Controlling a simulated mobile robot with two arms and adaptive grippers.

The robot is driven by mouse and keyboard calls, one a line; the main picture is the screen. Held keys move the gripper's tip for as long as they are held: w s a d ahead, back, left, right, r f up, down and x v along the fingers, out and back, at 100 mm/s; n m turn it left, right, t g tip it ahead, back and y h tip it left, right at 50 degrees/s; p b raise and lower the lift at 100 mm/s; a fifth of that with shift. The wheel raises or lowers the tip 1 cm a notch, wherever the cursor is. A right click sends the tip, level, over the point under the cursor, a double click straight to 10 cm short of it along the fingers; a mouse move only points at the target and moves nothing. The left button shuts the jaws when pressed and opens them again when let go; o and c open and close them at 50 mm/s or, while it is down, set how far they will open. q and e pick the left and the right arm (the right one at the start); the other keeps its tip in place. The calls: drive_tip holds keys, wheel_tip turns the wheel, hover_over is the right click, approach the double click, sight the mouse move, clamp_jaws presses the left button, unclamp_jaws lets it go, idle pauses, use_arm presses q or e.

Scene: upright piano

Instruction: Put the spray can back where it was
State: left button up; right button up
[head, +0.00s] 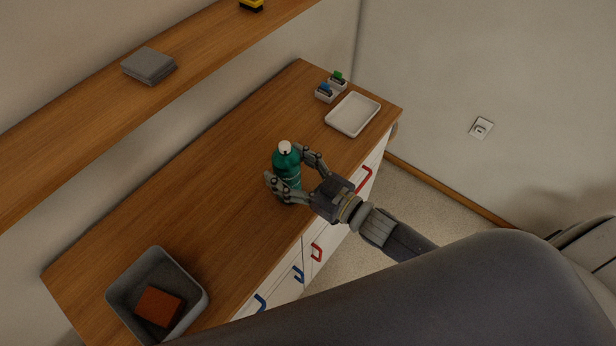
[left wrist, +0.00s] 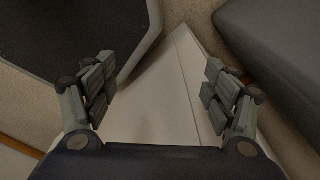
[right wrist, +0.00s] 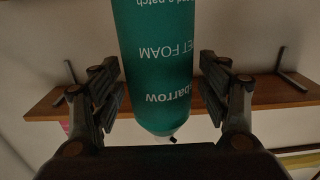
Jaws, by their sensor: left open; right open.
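The green spray can (head: 287,170) with a white cap stands upright on the wooden cabinet top (head: 200,180). My right gripper (head: 287,176) is open, with its fingers on either side of the can. In the right wrist view the can (right wrist: 155,70), with white lettering, sits between the open fingers (right wrist: 160,95), with gaps visible at both sides. My left gripper (left wrist: 158,95) is open and empty in the left wrist view, above a pale surface. The left gripper does not show in the head view.
A grey bin (head: 120,292) with a red-brown block (head: 159,306) stands at the near left end. A white tray (head: 353,114) and small holders with blue and green items (head: 325,92) are at the far end. A wall shelf (head: 85,112) holds grey squares (head: 149,66).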

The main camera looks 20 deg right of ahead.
drive_tip(key=b+v, duration=0.2)
drive_tip(key=v, duration=0.9)
drive_tip(key=shift+s+d+b, duration=0.25)
drive_tip(key=shift+b, duration=0.05)
drive_tip(key=shift+f, duration=0.15)
drive_tip(key=s+d+f+m+g+h, duration=0.1)
drive_tip(key=s+d+f+g+h, duration=0.2)
drive_tip(key=f, duration=0.8)
drive_tip(key=d+f+m+h, duration=0.2)
drive_tip(key=d+f, duration=0.3)
drive_tip(key=f, duration=0.6)
drive_tip(key=s+d+f+m+g+h, duration=0.1)
drive_tip(key=s+d+f+g+h, duration=0.15)
drive_tip(key=f, duration=0.85)
drive_tip(key=s+a+f+g+h, duration=0.1)
drive_tip(key=s+f+g, duration=0.3)
drive_tip(key=s+f, duration=0.5)
drive_tip(key=s+a+f+g+h, duration=0.1)
drive_tip(key=s+f+g, duration=0.3)
drive_tip(key=s+f, duration=0.5)
drive_tip(key=s+a, duration=0.1)
drive_tip(key=s, duration=0.5)
drive_tip(key=shift+s+a+f, duration=0.3)
drive_tip(key=shift+s+f, duration=0.1)
drive_tip(key=shift+g, duration=0.25)
